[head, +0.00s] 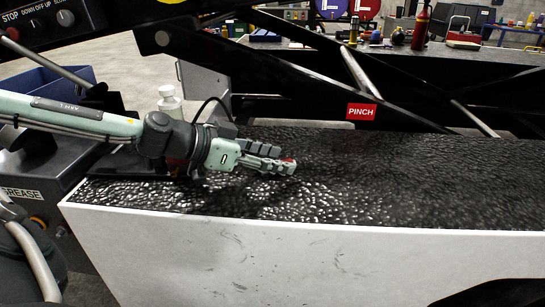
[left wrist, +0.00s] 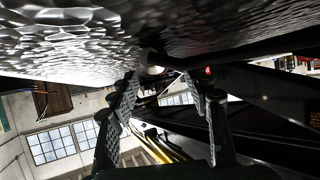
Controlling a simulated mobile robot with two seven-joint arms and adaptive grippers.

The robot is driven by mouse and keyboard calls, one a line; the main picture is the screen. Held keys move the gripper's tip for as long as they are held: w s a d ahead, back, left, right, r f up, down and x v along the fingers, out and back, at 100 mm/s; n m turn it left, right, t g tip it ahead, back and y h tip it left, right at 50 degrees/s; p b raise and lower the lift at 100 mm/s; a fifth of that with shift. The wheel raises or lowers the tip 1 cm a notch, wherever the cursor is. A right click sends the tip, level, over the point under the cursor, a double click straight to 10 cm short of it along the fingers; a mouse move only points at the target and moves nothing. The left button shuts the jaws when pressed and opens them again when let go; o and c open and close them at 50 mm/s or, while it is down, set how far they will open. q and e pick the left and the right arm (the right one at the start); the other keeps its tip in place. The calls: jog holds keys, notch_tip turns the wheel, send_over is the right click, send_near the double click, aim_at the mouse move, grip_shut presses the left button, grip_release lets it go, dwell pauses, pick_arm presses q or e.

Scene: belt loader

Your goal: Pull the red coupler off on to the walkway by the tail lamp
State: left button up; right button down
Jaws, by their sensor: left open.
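My left gripper (head: 284,162) reaches in from the left, low over the black textured walkway (head: 400,180). Its fingers point right. In the left wrist view the fingers of the left gripper (left wrist: 163,78) stand apart, with a pale rounded thing (left wrist: 150,62) beyond them near the walkway. A small red patch (head: 289,158) shows at the fingertips in the head view; I cannot tell if it is the coupler. A dark red bit (head: 174,166) shows below the wrist, partly hidden by it. I cannot make out the tail lamp for certain. My right gripper is out of view.
Black crossing beams with a red PINCH sign (head: 361,112) stand behind the walkway. A clear bottle with a white cap (head: 169,103) and a blue bin (head: 52,88) are at the left. The walkway's right part is bare. A white side panel (head: 270,255) faces me.

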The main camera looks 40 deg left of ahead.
pick_arm(q)
jog(key=shift+s+a+r, duration=0.3)
jog(key=shift+s+r, duration=0.05)
jog(key=shift+s, duration=0.05)
jog(key=v, duration=0.9)
jog(key=shift+s+a, duration=0.15)
jog(key=shift+s+a+r, duration=0.25)
jog(key=shift+s+r, duration=0.1)
jog(key=shift+s, duration=0.25)
